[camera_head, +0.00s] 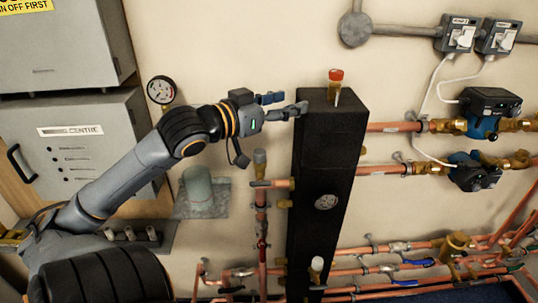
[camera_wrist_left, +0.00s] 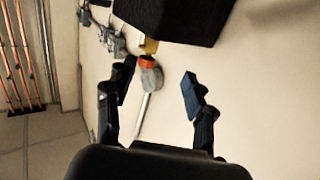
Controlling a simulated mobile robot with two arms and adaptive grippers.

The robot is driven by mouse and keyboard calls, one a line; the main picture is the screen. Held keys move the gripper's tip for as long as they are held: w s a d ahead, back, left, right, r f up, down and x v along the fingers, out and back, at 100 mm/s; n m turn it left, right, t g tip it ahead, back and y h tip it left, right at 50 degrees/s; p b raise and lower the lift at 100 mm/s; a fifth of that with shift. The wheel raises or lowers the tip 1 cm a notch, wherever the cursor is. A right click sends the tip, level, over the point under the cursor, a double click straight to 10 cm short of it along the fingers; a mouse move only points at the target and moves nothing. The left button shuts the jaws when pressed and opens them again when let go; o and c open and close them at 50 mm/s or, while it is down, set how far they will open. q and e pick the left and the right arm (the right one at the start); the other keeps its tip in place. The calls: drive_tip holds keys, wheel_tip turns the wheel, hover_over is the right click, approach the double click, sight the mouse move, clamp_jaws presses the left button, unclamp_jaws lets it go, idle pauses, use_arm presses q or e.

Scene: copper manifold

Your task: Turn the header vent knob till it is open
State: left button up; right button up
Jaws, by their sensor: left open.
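The header vent knob (camera_head: 336,75) is a small red cap on a brass stem, upright on top of the tall black header (camera_head: 325,150). In the left wrist view the orange-red knob (camera_wrist_left: 147,61) sits at the end of its brass stem, just beyond the fingertips and nearer the left finger. My left gripper (camera_head: 286,104) is open and empty. In the head view it is left of the header's top and lower than the knob, apart from the knob. The black header (camera_wrist_left: 180,15) also fills the top of the wrist view. My right gripper is not in view.
A round grey conduit box (camera_head: 355,29) is on the wall behind the knob. Copper pipes (camera_head: 395,127) and black pumps (camera_head: 490,102) are to the right. A pressure gauge (camera_head: 160,89) and grey cabinets (camera_head: 85,150) are to the left. The wall area above the gripper is clear.

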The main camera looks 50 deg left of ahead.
use_arm(q)
drive_tip(key=s+f+g+y, duration=0.1)
drive_tip(key=s+f+g, duration=0.1)
drive_tip(key=f, duration=1)
drive_tip(key=s+f+n+g+y, duration=0.1)
drive_tip(key=s+f+g, duration=0.1)
drive_tip(key=f, duration=1)
drive_tip(key=shift+a+f+g, duration=0.15)
drive_tip(key=shift+f+g, duration=0.15)
drive_tip(key=shift+g, duration=0.6)
